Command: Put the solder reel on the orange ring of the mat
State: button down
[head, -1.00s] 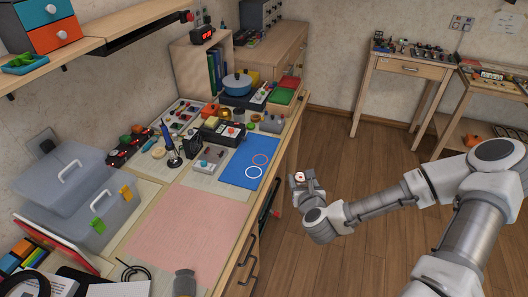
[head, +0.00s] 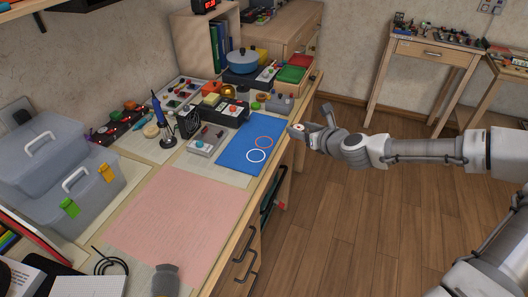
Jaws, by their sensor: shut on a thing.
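The blue mat (head: 233,158) lies on the workbench. It bears an orange ring (head: 264,149) at its upper right and a white ring (head: 256,162) just below; both rings look empty. My gripper (head: 300,129) is just right of the mat, near the bench's right edge, with the arm reaching in from the right. It is shut on a small pale and reddish thing, seemingly the solder reel (head: 298,127). The fingers hide much of it, and its height above the bench is hard to tell.
Left of the mat stand a grey switch box (head: 205,141), a soldering iron in its stand (head: 164,130) and a black box with a red button (head: 231,111). A pink mat (head: 165,218) lies in front. Behind are a blue pot (head: 242,61) and green and red trays.

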jog(key=shift+w+a+r+n+g+y+b, duration=0.1)
jog(key=shift+a+r+n+g+y+b, duration=0.25)
jog(key=shift+n+y+b, duration=0.3)
jog(key=shift+w+a+r+n+g+y+b, duration=0.1)
jog(key=shift+a+r+n+g+y+b, duration=0.1)
jog(key=shift+r+n+y+b, duration=0.4)
jog(key=b, duration=0.4)
send_over(267, 144)
notch_tip(267, 144, down, 7)
jog(key=shift+s+f, duration=0.1)
notch_tip(267, 144, down, 4)
jog(key=shift+a+f+b, duration=0.1)
jog(key=shift+b, duration=0.6)
jog(key=shift+c, duration=0.7)
grip_release()
